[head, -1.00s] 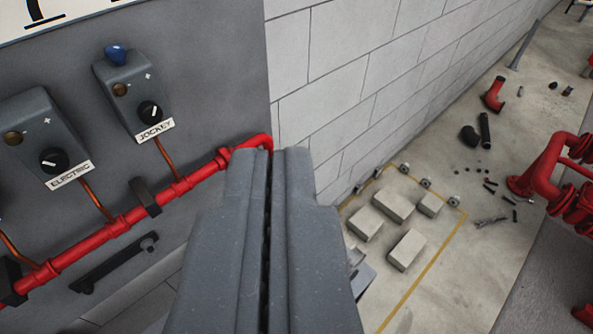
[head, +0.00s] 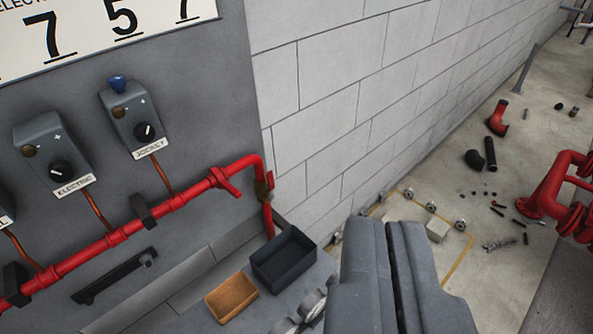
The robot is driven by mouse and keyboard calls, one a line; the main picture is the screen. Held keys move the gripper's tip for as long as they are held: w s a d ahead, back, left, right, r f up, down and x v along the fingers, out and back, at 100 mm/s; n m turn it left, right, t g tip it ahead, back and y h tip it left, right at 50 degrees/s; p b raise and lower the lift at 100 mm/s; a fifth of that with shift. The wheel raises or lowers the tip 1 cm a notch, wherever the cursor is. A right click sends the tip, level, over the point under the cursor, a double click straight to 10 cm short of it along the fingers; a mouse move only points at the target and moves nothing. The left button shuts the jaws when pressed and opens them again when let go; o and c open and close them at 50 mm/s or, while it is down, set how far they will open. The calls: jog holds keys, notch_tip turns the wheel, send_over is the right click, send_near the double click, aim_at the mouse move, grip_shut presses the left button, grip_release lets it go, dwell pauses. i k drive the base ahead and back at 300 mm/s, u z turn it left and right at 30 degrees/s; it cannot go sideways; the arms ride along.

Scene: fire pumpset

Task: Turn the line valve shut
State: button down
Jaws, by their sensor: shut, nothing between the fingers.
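A red pipe (head: 130,228) runs along the grey panel, then bends down at its right end. A red lever-like handle (head: 224,182), which looks like the line valve, sits on the pipe just before the bend. It lies slantwise to the pipe. A brownish fitting (head: 263,189) with a small red piece is on the downward leg. My gripper (head: 385,226) is shut and empty at the lower right. It is to the right of the valve and apart from it in the picture.
Below the pipe end are a dark bin (head: 284,262) and a tan tray (head: 232,298), with round gauges (head: 312,305) beside them. Control boxes marked JOCKEY (head: 134,117) and ELECTRIC (head: 52,150) are above the pipe. Loose parts and red pipework (head: 560,190) are on the right.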

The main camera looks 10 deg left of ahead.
aim_at(269, 175)
jog(key=i, duration=1.3)
